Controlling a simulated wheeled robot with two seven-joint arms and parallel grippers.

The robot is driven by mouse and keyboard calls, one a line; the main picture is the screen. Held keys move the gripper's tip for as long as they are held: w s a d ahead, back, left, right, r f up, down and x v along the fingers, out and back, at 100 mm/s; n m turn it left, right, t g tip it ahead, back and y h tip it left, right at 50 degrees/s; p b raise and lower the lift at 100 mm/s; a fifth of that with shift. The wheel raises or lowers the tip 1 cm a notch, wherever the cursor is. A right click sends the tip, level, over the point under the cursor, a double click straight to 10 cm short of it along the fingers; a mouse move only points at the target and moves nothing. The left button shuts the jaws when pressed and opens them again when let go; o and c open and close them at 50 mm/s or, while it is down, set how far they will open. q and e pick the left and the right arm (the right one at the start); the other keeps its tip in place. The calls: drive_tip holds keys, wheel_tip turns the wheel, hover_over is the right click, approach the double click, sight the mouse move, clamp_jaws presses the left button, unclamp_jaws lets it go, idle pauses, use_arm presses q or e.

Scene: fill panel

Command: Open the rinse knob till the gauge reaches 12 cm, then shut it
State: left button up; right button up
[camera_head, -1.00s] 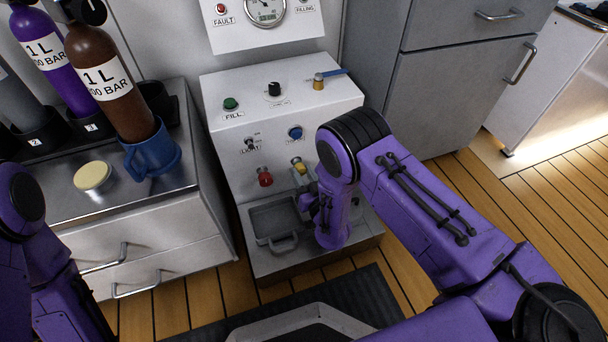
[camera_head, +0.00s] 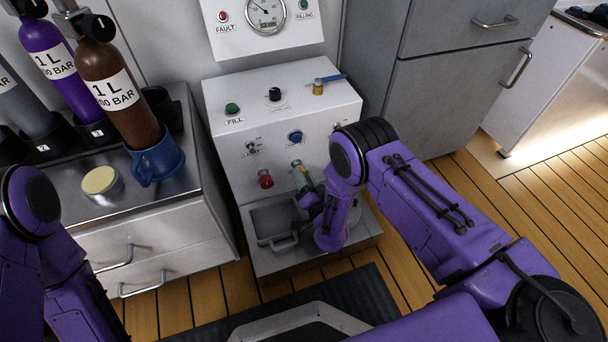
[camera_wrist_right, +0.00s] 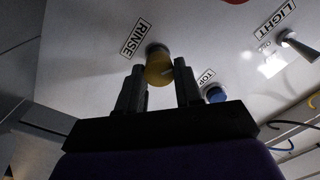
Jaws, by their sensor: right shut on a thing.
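The yellow rinse knob (camera_head: 297,165) is on the front of the white panel box, partly covered by my right gripper (camera_head: 306,183) in the head view. In the right wrist view, the knob (camera_wrist_right: 159,67) sits between the two dark fingers of that gripper (camera_wrist_right: 160,72), beside the RINSE label (camera_wrist_right: 137,38). The gripper is shut on it. The round gauge (camera_head: 266,14) is on the upright panel above; its needle points up and left, but its figures are too small to read. My left arm shows at the left edge; its gripper is out of view.
A red knob (camera_head: 265,180), a blue button (camera_head: 295,137) and a light switch (camera_head: 252,149) are close to the rinse knob. A grey tray (camera_head: 260,221) is below. A steel counter (camera_head: 70,208) with bottles and a blue mug (camera_head: 158,164) is at the left.

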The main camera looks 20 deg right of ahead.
use_arm(q)
drive_tip(key=shift+w+a+r+n+t+y+p, duration=0.1)
drive_tip(key=shift+w+r+n+t+y+p, duration=0.2)
drive_tip(key=shift+w+r+n+t+p, duration=0.6)
use_arm(e)
drive_tip(key=shift+s+f+m+h, duration=0.1)
drive_tip(key=shift+m+h, duration=0.05)
drive_tip(key=shift+m, duration=3)
drive_tip(key=shift+f+m+h, duration=0.1)
drive_tip(key=shift+m+h, duration=0.05)
drive_tip(key=shift+m, duration=3)
use_arm(q)
drive_tip(key=shift+w+f, duration=0.1)
drive_tip(key=shift+f, duration=0.05)
use_arm(e)
drive_tip(key=o, duration=1)
drive_tip(key=shift+o, duration=0.2)
use_arm(q)
drive_tip(key=shift+n+t+y, duration=0.5)
drive_tip(key=shift+n+t, duration=0.1)
drive_tip(key=r+p, duration=0.1)
drive_tip(key=w+r+p, duration=0.1)
drive_tip(key=r+p, duration=0.2)
drive_tip(key=shift+w+a+r, duration=0.1)
drive_tip(key=shift+w+a, duration=0.2)
use_arm(e)
drive_tip(key=s, duration=1)
drive_tip(key=shift+s+f, duration=0.25)
drive_tip(key=shift+d, duration=0.1)
